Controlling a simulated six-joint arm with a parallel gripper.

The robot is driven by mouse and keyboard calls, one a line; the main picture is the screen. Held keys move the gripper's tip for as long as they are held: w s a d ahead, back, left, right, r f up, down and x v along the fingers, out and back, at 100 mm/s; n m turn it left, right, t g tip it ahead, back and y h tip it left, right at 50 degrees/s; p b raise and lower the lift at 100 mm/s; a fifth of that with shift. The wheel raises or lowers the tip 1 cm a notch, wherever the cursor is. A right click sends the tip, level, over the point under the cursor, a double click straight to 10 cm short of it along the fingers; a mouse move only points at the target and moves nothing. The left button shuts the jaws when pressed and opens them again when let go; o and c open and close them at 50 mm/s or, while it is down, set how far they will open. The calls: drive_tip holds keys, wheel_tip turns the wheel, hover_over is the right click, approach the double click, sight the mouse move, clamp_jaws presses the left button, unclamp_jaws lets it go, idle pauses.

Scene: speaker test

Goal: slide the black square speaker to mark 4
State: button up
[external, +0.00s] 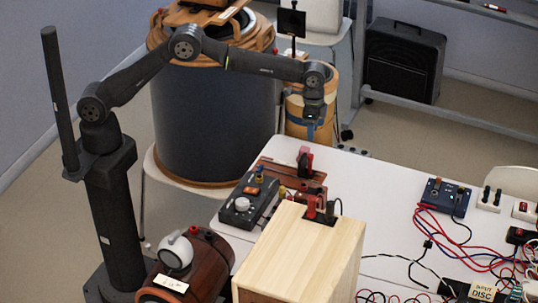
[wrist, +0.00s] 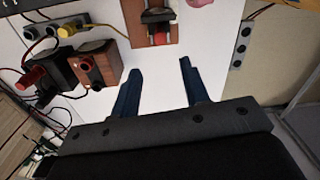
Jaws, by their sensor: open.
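My gripper (external: 310,130) hangs beyond the far edge of the white table in the external view, in front of a tan barrel. In the wrist view its two blue fingers (wrist: 160,66) are apart with only bare white tabletop between them. A black, square-fronted box (external: 404,60) stands on the floor at the back right, far from my gripper. A small black square panel (external: 291,22) sits on a thin stand at the top. I cannot tell whether either is the speaker. No mark reading 4 can be made out.
The white table (external: 375,190) has a clear middle. A pale wooden box (external: 300,255), a dark knobbed box (external: 246,202) and a brown cylinder (external: 200,262) crowd its near left. Cables and a small blue box (external: 444,196) lie at right. A wooden block with a red clamp (wrist: 152,22) lies ahead of the fingers.

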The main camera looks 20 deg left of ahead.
wheel_tip(320, 180, up, 8)
drive_tip(key=f, duration=0.1)
hover_over(311, 155)
drive_tip(key=shift+s+d+r, duration=0.15)
drive_tip(key=shift+s+r, duration=0.1)
drive_tip(key=shift+s, duration=0.1)
drive_tip(key=f, duration=1.7)
drive_tip(key=shift+w+f, duration=0.3)
drive_tip(key=shift+w, duration=0.05)
drive_tip(key=shift+r, duration=0.1)
